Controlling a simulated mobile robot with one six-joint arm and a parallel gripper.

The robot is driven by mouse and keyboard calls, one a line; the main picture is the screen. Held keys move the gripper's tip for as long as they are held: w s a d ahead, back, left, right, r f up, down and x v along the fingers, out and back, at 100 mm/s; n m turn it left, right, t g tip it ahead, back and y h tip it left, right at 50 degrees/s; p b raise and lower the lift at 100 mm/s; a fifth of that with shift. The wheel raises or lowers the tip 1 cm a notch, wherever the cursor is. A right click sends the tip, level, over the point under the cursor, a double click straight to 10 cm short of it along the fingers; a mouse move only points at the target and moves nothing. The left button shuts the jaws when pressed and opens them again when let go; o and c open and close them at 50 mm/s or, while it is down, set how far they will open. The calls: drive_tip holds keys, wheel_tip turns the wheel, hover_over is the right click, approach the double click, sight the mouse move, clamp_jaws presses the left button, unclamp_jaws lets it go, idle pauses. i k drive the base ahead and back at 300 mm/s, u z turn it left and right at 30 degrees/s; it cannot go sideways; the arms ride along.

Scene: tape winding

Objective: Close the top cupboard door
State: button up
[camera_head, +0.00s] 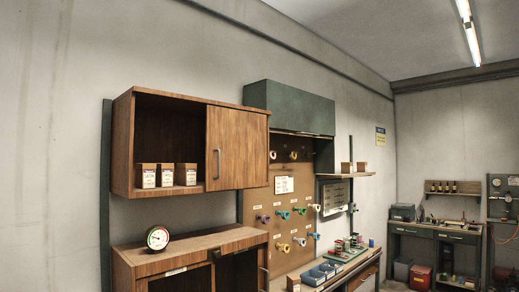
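The top cupboard (122,148) is a brown wooden wall cabinet at the left middle of the head view. Its left half is open and shows a dark inside. Its wooden door (242,148) covers the right half and lies flat along the front. A grey vertical handle (217,163) is on the door's left edge. Several small boxes (167,175) stand on the cupboard's floor in the open half. What is behind the door is hidden. My gripper is not in view.
Below is a wooden lower cabinet (190,247) with a round gauge (158,238) on top. To the right are a pegboard (262,205) with coloured tape rolls and a green overhead unit (290,107). A workbench (440,232) stands at the far wall.

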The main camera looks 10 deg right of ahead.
sight(236, 141)
drive_tip(key=k, duration=0.3)
drive_tip(key=u, duration=0.15)
drive_tip(key=i, duration=0.95)
drive_tip(key=z, duration=1.3)
drive_tip(key=k, duration=0.15)
drive_tip(key=u, duration=3.2)
